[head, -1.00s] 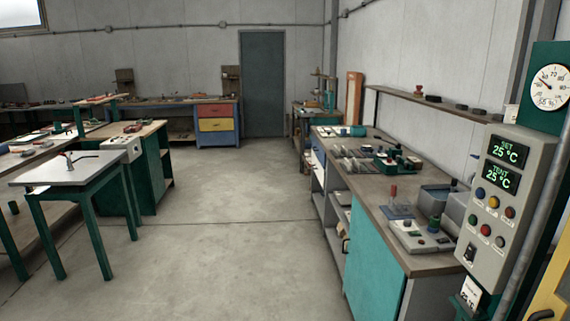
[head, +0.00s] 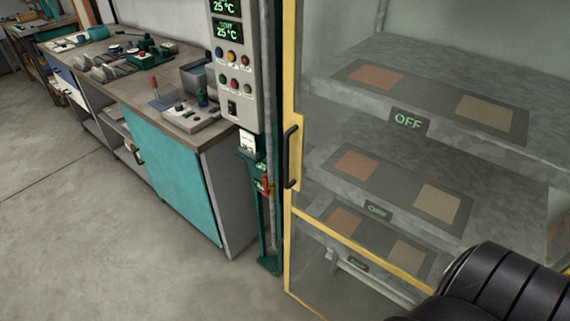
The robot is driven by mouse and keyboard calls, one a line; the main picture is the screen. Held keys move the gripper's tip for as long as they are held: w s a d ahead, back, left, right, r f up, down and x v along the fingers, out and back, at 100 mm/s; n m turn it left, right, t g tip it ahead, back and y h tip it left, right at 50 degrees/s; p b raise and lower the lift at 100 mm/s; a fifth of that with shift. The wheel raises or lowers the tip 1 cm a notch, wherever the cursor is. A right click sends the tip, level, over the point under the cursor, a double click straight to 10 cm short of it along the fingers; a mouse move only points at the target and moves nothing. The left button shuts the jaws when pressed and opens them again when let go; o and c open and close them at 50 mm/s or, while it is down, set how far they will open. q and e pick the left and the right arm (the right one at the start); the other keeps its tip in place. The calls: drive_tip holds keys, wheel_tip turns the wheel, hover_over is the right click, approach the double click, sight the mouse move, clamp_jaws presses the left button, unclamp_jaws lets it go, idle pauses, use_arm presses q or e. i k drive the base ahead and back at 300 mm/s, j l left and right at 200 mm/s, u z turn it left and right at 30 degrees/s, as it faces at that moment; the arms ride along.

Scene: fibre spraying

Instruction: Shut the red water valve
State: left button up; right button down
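A small red valve handle (head: 265,185) shows on the pipe beside the green post, below the control panel and just left of the yellow-framed cabinet. It looks roughly upright, with a brassy part next to it, but it is too small to read its setting surely. A black ribbed part of my arm fills the bottom right corner. Neither of my grippers is in view.
The glazed cabinet (head: 290,80) with a black door handle (head: 291,157) and shelves marked OFF fills the right side. A control panel (head: 234,75) reads 25 °C twice. A workbench (head: 175,170) stands at left. The floor (head: 90,240) in front is clear.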

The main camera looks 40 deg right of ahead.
sight(265, 192)
drive_tip(key=z, duration=0.95)
